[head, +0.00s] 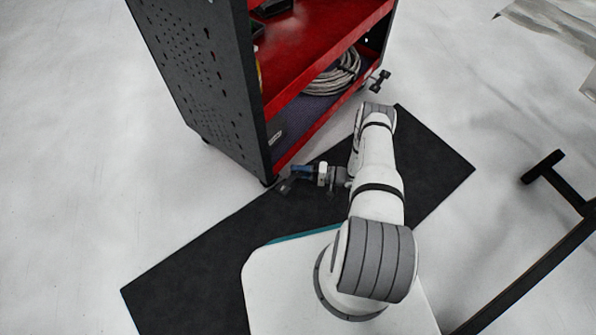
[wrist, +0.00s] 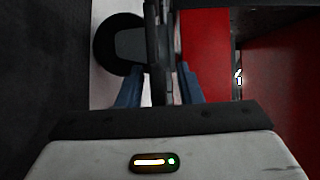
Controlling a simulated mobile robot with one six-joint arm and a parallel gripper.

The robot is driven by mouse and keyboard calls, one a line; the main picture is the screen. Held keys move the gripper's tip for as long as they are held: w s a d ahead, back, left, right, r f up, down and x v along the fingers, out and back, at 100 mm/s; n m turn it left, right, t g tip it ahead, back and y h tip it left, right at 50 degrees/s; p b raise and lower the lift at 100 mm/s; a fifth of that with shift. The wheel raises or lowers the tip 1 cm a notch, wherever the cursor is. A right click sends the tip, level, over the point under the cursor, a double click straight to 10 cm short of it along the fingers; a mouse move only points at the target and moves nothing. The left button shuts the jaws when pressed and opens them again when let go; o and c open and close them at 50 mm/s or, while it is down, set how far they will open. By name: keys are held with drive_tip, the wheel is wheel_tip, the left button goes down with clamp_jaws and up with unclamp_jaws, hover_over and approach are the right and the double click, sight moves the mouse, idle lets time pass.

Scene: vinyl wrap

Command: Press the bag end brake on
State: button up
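A cart with red shelves (head: 318,72) and black perforated side panels (head: 195,70) stands in the upper middle of the head view. In the wrist view, a dark round part (wrist: 118,45), which looks like a caster wheel, lies at the upper left. A thin dark upright part (wrist: 157,45) is beside it. My gripper (head: 292,180) is low at the cart's near left corner. Its blue fingers (wrist: 160,88) are apart, either side of the dark part, with pale floor showing in the gap. Contact cannot be told. A black pedal-like piece (head: 380,80) sticks out at the cart's right end. No brake label is readable.
A black mat (head: 190,265) lies under my base and arm. Coiled cable (head: 335,76) rests on the lower shelf. A black metal frame (head: 540,262) stands at the right. Pale floor (head: 90,170) is clear at the left.

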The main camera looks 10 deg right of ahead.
drive_tip(key=shift+c, duration=0.4)
clamp_jaws()
drive_tip(key=shift+f+m+b, duration=0.4)
drive_tip(key=shift+b, duration=0.55)
drive_tip(key=shift+f+m+y+b, duration=0.35)
drive_tip(key=shift+m+b, duration=0.25)
drive_tip(key=shift+b, duration=0.45)
drive_tip(key=shift+r+m+t+y, duration=0.15)
drive_tip(key=shift+m+t+y, duration=0.2)
drive_tip(key=shift+m+t, duration=0.25)
drive_tip(key=shift+o, duration=0.4)
unclamp_jaws()
